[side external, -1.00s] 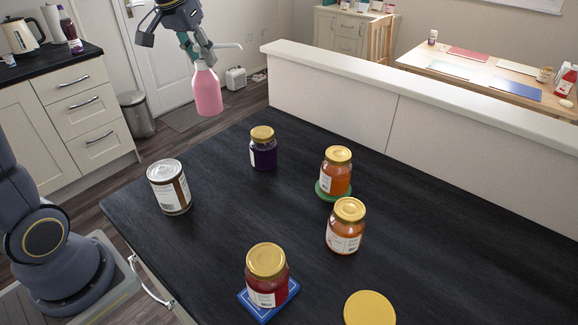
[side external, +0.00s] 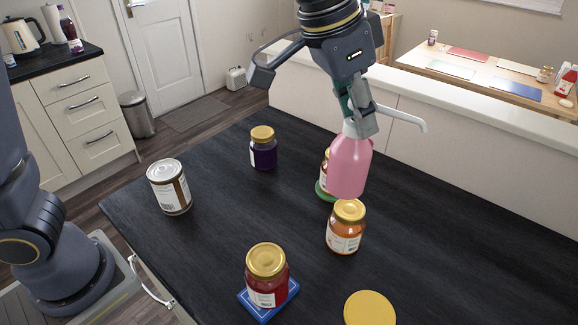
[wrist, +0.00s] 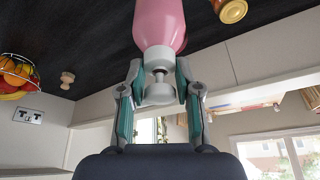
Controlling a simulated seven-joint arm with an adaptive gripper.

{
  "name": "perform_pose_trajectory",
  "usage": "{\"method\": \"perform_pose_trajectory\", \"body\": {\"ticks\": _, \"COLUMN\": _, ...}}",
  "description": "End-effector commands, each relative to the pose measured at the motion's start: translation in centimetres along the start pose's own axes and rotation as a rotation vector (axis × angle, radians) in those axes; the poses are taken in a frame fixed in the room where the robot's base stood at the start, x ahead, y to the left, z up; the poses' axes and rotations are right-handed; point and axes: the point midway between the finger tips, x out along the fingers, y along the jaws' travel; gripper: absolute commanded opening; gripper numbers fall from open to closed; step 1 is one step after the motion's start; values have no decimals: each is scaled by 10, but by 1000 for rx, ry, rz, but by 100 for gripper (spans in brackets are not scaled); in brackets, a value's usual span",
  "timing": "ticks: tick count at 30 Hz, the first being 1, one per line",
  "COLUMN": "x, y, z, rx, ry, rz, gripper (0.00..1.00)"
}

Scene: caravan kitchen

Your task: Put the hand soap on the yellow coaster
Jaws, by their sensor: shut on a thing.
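The hand soap (side external: 350,168) is a pink bottle with a white pump top and a white spout pointing right. My gripper (side external: 360,124) is shut on its white neck and holds it upright in the air above the black counter. In the wrist view the pink hand soap (wrist: 160,22) sits between the two fingers of my gripper (wrist: 158,82). In the side view the bottle covers part of a jar on a green coaster. The yellow coaster (side external: 369,309) is round and lies bare at the bottom of the side view, nearer the camera than the bottle.
An orange jar (side external: 344,228) stands between the bottle and the yellow coaster in the picture. A red jar (side external: 267,277) stands on a blue coaster (side external: 246,306). A purple jar (side external: 263,150) and a can (side external: 169,188) stand at left. The counter's right side (side external: 470,250) is clear.

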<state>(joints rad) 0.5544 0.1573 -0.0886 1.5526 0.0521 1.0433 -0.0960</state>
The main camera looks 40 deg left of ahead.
Motion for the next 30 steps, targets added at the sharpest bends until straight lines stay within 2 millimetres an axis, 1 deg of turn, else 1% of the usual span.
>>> {"method": "perform_pose_trajectory", "body": {"ticks": 1, "x": 0, "y": 25, "z": -1, "rx": 44, "ry": 2, "rz": 19, "gripper": 0}}
{"method": "perform_pose_trajectory", "body": {"ticks": 4, "x": -1, "y": 60, "z": 1, "rx": 106, "ry": 3, "rz": 45, "gripper": 0}}
{"method": "perform_pose_trajectory", "body": {"ticks": 6, "x": -2, "y": 78, "z": 4, "rx": 137, "ry": 3, "rz": 59, "gripper": 0}}
{"method": "perform_pose_trajectory", "body": {"ticks": 9, "x": -3, "y": 99, "z": 6, "rx": 172, "ry": 4, "rz": 74, "gripper": 0}}
{"method": "perform_pose_trajectory", "body": {"ticks": 13, "x": -5, "y": 122, "z": 11, "rx": 214, "ry": 4, "rz": 92, "gripper": 0}}
{"method": "perform_pose_trajectory", "body": {"ticks": 18, "x": 24, "y": 120, "z": 23, "rx": 210, "ry": 0, "rz": 89, "gripper": 0}}
{"method": "perform_pose_trajectory", "body": {"ticks": 26, "x": 60, "y": 119, "z": 37, "rx": 209, "ry": 1, "rz": 89, "gripper": 0}}
{"method": "perform_pose_trajectory", "body": {"ticks": 30, "x": 85, "y": 119, "z": 49, "rx": 209, "ry": -1, "rz": 89, "gripper": 0}}
